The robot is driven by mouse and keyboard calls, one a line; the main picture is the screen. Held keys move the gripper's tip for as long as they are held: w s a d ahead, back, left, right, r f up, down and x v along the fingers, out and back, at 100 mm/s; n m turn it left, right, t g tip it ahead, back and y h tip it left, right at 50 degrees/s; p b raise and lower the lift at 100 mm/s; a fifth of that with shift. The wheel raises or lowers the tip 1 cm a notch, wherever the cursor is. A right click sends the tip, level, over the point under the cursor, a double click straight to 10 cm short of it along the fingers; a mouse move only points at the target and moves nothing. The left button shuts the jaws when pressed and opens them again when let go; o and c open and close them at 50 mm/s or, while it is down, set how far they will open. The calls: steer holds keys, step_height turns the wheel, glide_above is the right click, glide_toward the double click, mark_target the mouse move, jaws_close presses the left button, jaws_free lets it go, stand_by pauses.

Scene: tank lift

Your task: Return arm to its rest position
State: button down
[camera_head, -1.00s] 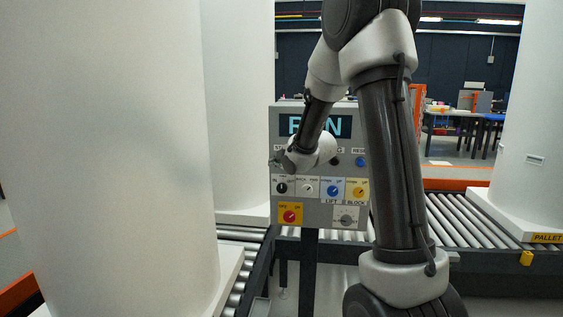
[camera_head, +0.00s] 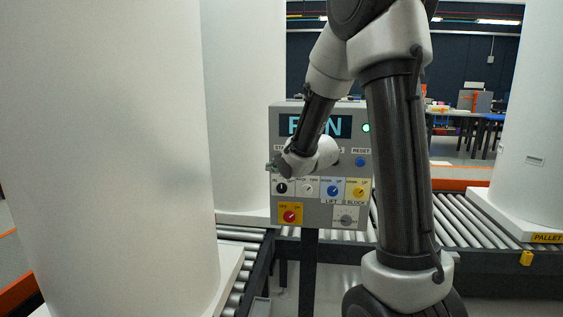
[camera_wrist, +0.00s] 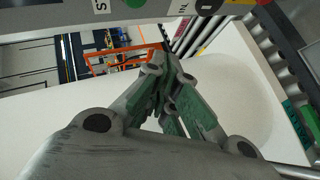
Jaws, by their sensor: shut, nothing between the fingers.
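My gripper (camera_wrist: 166,75) is shut and empty in the wrist view, its green-grey fingers meeting at the tips. In the head view my arm reaches up and over in front of the grey control panel (camera_head: 287,120), with its wrist over the panel's left side. The gripper itself shows there only in small part, at the panel's left edge. The panel's screen is partly hidden by my arm, and a green light (camera_head: 366,128) shows at its right. The panel's edge (camera_wrist: 60,28) crosses the top of the wrist view.
A large white tank (camera_head: 110,150) fills the left side, with another white tank (camera_head: 245,100) behind it. A third tank (camera_head: 530,110) stands at right on a pallet base. Roller conveyors (camera_head: 480,222) run around the panel. Blue tables (camera_head: 470,125) are far back.

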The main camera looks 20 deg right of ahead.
steer(key=s+d+f+m+g+h, duration=0.1)
steer(key=s+d+f+m+g, duration=0.1)
steer(key=s+f+m+g, duration=0.35)
steer(key=s+d+f+m+g+h, duration=0.1)
steer(key=s+d+f+m+g, duration=0.15)
steer(key=s, duration=0.55)
steer(key=s+a+r+m, duration=0.1)
steer(key=s+r, duration=0.3)
steer(key=s, duration=0.4)
steer(key=s+a+r+m, duration=0.2)
steer(key=s+r+m, duration=0.1)
steer(key=s, duration=0.5)
steer(key=s+a+r+m, duration=0.1)
steer(key=s+r+m, duration=0.2)
steer(key=s, duration=0.5)
steer(key=shift+s+a+r+g+y, duration=0.2)
steer(key=shift+a+r+g+y, duration=0.15)
steer(key=shift+r, duration=0.5)
